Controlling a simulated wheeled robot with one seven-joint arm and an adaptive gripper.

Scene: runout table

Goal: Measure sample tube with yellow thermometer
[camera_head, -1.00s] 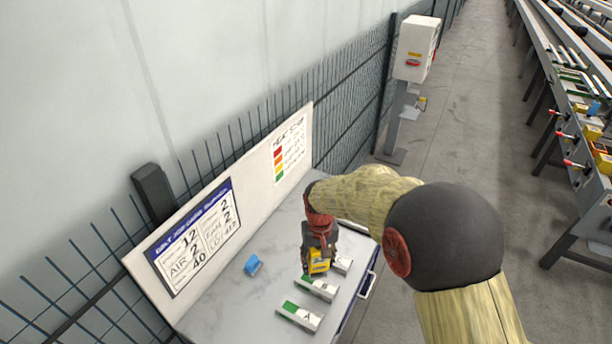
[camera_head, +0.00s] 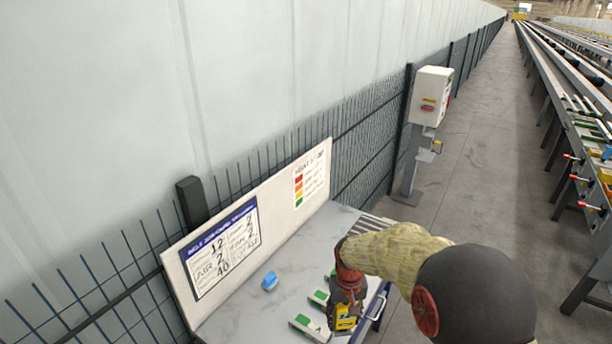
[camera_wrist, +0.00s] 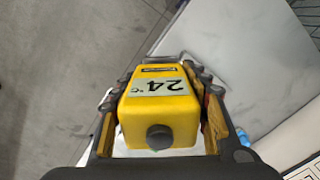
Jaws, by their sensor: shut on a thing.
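The yellow thermometer (camera_wrist: 158,112) sits between the fingers of my gripper (camera_wrist: 160,105) in the wrist view, with a display reading 24 °C and a dark round knob facing the camera. In the head view my gripper (camera_head: 345,305) is above the right edge of the marble-topped table (camera_head: 240,312), with the yellow thermometer (camera_head: 345,320) at its lower end. Green-and-white pieces (camera_head: 310,328) lie on the table just left of the gripper, partly hidden by it. I cannot make out which thing is the sample tube.
A small blue object (camera_head: 270,281) lies on the table. A backboard with a data sign (camera_head: 222,248) and a colour chart (camera_head: 310,178) stands behind it. A white box on a post (camera_head: 432,95) is beyond. Open floor lies right, with long conveyors (camera_head: 565,110) farther right.

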